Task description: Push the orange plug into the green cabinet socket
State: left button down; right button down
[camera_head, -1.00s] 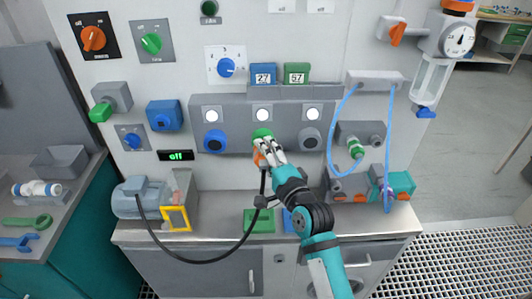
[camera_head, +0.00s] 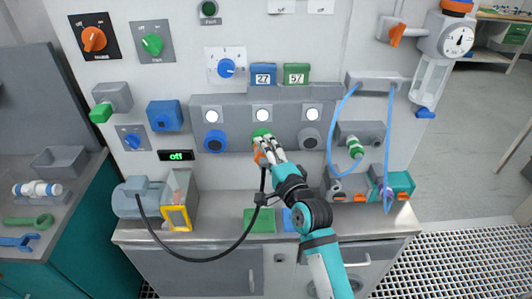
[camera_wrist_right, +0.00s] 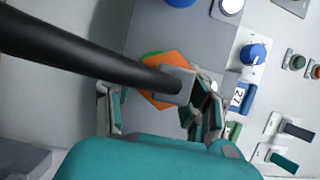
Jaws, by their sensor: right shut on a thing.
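The orange plug (camera_head: 259,157) is held in front of the cabinet's middle row. It also shows in the right wrist view (camera_wrist_right: 160,92), with the black cable running from its grey back. My right gripper (camera_head: 266,153) is shut on it; the fingers show on both sides of it in the right wrist view (camera_wrist_right: 155,108). The green socket (camera_head: 261,133) is right behind and above the plug, partly hidden by plug and fingers. A green edge (camera_wrist_right: 151,54) shows behind the plug in the wrist view. I cannot tell how deep the plug sits. My left gripper is not in view.
A blue socket (camera_head: 214,141) and a grey socket (camera_head: 310,139) flank the green one. The black cable (camera_head: 205,260) loops down to a grey-blue motor (camera_head: 140,199) on the bench. Blue hoses (camera_head: 388,150) hang on the right.

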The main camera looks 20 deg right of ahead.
jog(key=shift+w+r, duration=0.1)
jog(key=c, duration=0.6)
grip_release()
jog(key=shift+w+d, duration=0.1)
jog(key=shift+w, duration=0.1)
jog(key=shift+o, duration=0.2)
jog(key=s+d, duration=0.1)
jog(key=s, duration=1.1)
jog(key=shift+d, duration=0.25)
